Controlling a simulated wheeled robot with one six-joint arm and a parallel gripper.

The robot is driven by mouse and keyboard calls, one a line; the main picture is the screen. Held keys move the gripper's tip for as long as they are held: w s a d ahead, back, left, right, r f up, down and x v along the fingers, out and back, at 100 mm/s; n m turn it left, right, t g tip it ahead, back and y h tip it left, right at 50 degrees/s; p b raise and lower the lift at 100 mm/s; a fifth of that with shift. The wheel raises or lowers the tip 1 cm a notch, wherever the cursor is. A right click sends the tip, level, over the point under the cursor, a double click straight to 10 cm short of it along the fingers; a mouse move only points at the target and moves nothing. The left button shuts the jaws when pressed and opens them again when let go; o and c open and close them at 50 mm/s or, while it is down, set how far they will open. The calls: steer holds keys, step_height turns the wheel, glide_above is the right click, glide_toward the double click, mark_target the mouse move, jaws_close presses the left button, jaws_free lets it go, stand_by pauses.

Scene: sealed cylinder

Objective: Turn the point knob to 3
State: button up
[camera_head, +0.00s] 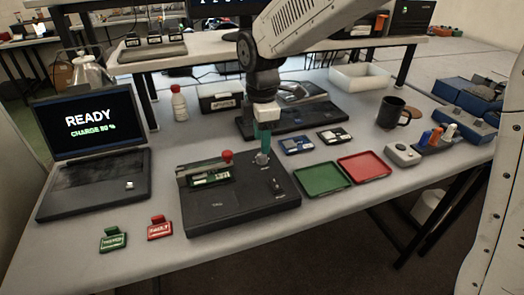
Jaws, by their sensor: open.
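A black test box (225,212) lies on the grey table in front of me. A small dark control (276,186) sits on its right part; it may be the point knob, but its setting is too small to read. My gripper (262,157) points down over the back right part of the box, just behind that control. Its jaws are open, and I see nothing held between them. Whether the fingertips touch the box or something on it, I cannot tell. A red-topped lever (227,156) and a green circuit board (210,179) are on the box's left part.
A laptop (92,155) reading "READY" and "CHARGE" stands at the left. Green (322,180) and red (366,167) trays lie to the right, with a grey round-button unit (403,154) and black mug (392,112) beyond. Green (113,241) and red (159,229) tags lie in front.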

mark_target(262, 158)
step_height(262, 158, down, 5)
steer(key=shift+r, duration=0.1)
steer(key=shift+c, duration=0.4)
steer(key=c, duration=0.9)
